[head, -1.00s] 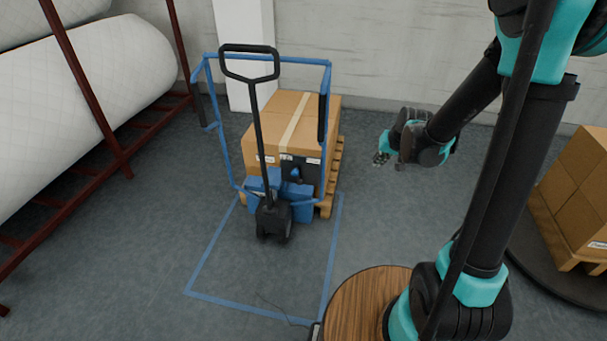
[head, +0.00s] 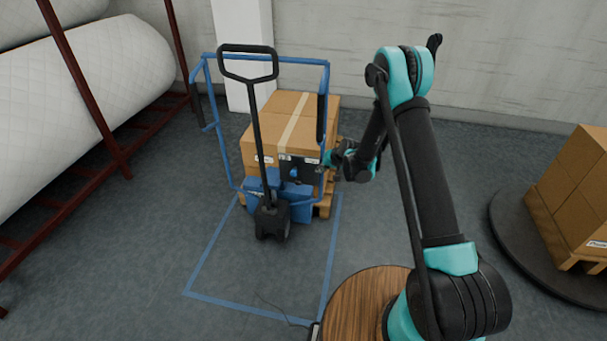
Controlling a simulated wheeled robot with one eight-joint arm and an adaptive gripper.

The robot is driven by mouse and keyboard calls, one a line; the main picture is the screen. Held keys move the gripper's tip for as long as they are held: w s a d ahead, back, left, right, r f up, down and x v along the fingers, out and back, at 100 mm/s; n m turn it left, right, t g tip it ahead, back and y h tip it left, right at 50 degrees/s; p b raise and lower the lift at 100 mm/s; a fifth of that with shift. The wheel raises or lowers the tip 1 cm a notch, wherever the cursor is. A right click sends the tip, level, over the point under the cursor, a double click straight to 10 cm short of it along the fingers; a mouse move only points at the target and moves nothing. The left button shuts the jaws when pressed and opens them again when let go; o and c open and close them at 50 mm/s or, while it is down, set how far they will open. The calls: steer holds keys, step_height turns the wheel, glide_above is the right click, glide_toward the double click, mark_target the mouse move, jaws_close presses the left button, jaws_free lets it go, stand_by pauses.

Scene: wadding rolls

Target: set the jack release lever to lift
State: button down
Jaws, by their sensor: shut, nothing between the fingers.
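The pallet jack (head: 267,217) stands upright, with a black loop handle (head: 249,62) at its top and a blue tube frame (head: 222,130) around it. On a black panel (head: 310,172) at its right side is a small blue part (head: 293,173), which looks like the release lever; its setting is too small to read. My gripper (head: 327,160) is shut and empty, at the right edge of the panel beside the frame's right upright. It is right of the small blue part and apart from it. I cannot tell whether it touches the frame.
Taped cartons (head: 277,133) sit on a wooden pallet (head: 325,207) behind the jack. A rack (head: 92,95) with white rolls (head: 95,80) stands at left. More cartons (head: 580,190) stand on a dark round platform (head: 515,240) at right. The floor inside the blue outline is mostly clear.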

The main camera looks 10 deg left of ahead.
mark_target(293, 172)
steer(key=shift+w+a+f, duration=0.65)
steer(key=shift+a+f, duration=0.6)
steer(key=shift+a, duration=0.25)
steer(key=shift+w+a+f, duration=0.65)
steer(key=shift+a+f, duration=0.6)
steer(key=shift+a, duration=0.3)
steer(key=shift+w+a+f, duration=0.65)
steer(key=shift+a+f, duration=0.6)
steer(key=shift+a, duration=0.25)
steer(key=a+h, duration=0.3)
steer(key=shift+a+r+n, duration=0.1)
steer(key=shift+r+n, duration=0.1)
steer(key=shift+n, duration=0.2)
steer(key=shift+a+h, duration=0.3)
steer(key=shift+a, duration=0.35)
